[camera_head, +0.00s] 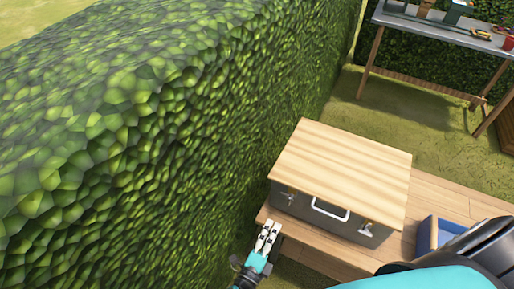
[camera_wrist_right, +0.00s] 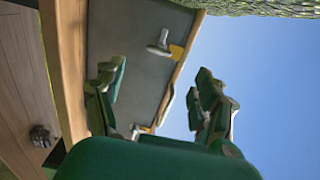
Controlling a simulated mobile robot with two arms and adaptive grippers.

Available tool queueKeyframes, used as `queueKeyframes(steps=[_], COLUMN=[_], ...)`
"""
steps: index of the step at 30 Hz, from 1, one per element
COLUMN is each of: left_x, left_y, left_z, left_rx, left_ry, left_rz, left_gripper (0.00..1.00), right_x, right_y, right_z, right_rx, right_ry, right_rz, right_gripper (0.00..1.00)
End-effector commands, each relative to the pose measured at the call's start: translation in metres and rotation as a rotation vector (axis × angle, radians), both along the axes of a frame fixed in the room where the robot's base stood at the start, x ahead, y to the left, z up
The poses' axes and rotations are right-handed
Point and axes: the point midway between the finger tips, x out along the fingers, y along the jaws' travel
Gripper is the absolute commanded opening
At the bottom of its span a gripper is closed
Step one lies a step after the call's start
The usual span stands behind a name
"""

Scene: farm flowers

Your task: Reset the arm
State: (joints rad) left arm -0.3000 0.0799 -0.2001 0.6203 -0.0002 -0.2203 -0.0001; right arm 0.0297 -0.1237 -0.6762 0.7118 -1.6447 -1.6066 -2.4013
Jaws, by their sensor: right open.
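My right gripper (camera_head: 268,236) is in front of the left front corner of a grey chest with a wooden lid (camera_head: 340,168), close to the hedge. In the right wrist view its two green fingers stand apart, and the gripper (camera_wrist_right: 157,80) is open with nothing between the fingers. The chest's grey front (camera_wrist_right: 135,55) shows behind them, tilted in that picture. The gap between fingers and chest is hard to judge. My left gripper is not in view.
The chest has a white handle (camera_head: 330,210) and metal latches on its front and stands on a wooden platform (camera_head: 435,190). A blue open box (camera_head: 427,236) is to its right. A tall hedge (camera_head: 170,130) fills the left. A workbench (camera_head: 440,28) with tools stands behind, past open grass.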

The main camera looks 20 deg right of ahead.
Motion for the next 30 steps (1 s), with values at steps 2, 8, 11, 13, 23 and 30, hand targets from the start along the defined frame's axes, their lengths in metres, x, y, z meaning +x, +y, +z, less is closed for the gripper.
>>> queueKeyframes(steps=[2,8,11,13,23,30], left_x=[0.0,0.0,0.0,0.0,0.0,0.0], left_y=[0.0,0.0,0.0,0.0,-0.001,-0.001], left_z=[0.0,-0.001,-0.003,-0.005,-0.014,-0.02], left_rx=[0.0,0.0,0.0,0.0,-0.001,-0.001], left_ry=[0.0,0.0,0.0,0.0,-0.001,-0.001], left_rz=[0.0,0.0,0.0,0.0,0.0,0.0], left_gripper=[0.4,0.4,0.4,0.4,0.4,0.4], right_x=[0.0,-0.008,-0.028,-0.053,-0.228,-0.294], right_y=[0.0,-0.009,-0.025,-0.04,-0.055,-0.04], right_z=[0.0,-0.018,-0.058,-0.097,-0.259,-0.299], right_rx=[0.0,0.076,0.258,0.446,1.356,1.463], right_ry=[0.0,0.004,-0.001,-0.024,-0.634,-1.586], right_rz=[0.0,-0.02,-0.081,-0.171,-1.164,-2.043], right_gripper=[0.71,0.71,0.71,0.71,0.71,0.71])
